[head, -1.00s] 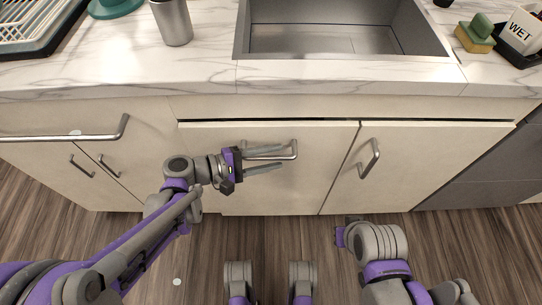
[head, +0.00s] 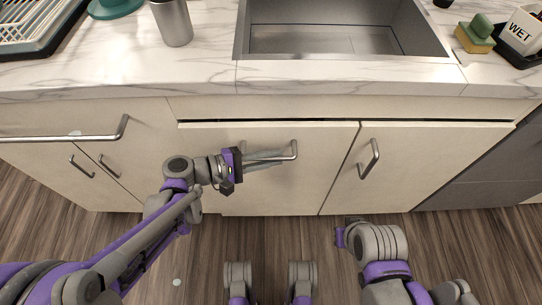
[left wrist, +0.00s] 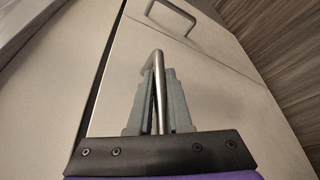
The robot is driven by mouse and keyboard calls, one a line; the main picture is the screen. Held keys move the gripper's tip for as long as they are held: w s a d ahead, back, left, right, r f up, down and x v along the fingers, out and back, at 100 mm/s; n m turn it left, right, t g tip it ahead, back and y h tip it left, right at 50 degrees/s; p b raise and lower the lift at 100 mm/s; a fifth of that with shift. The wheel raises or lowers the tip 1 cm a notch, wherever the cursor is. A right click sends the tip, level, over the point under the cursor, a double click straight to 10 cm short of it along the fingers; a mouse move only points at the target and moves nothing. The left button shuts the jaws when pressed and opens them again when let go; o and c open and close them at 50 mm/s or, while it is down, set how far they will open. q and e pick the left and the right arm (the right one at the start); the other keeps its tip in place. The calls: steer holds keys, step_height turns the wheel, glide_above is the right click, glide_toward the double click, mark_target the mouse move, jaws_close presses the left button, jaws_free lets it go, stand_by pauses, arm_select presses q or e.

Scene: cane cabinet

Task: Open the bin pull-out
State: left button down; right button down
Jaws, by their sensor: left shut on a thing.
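The cream front (head: 245,190) under the sink has a horizontal metal bar handle (head: 284,156) near its top; I take it as the bin pull-out. It looks closed, level with the door beside it. My left gripper (head: 266,158) reaches it from the left and is shut on the handle. In the left wrist view, the handle (left wrist: 159,90) runs between the two grey fingers (left wrist: 162,102), which partly hide it. My right arm is low at the right, with a purple part (head: 340,237) showing; its fingers cannot be made out.
A door with a slanted handle (head: 369,158) is just right of the front. A long drawer handle (head: 60,137) and two small handles are at left. Above are the marble counter (head: 205,72), sink (head: 330,40) and metal cup (head: 172,22).

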arm_select(q)
steer(key=shift+s, duration=0.15)
stand_by(0.8)
steer(key=s+p, duration=0.2)
steer(key=s, duration=1.6)
steer(key=shift+s, duration=0.15)
steer(key=c, duration=0.8)
jaws_free()
steer(key=shift+c, duration=0.2)
steer(key=p+v, duration=0.2)
steer(key=v, duration=0.8)
steer(key=shift+a, duration=0.35)
steer(key=shift+s+r, duration=0.1)
steer(key=shift+s, duration=0.05)
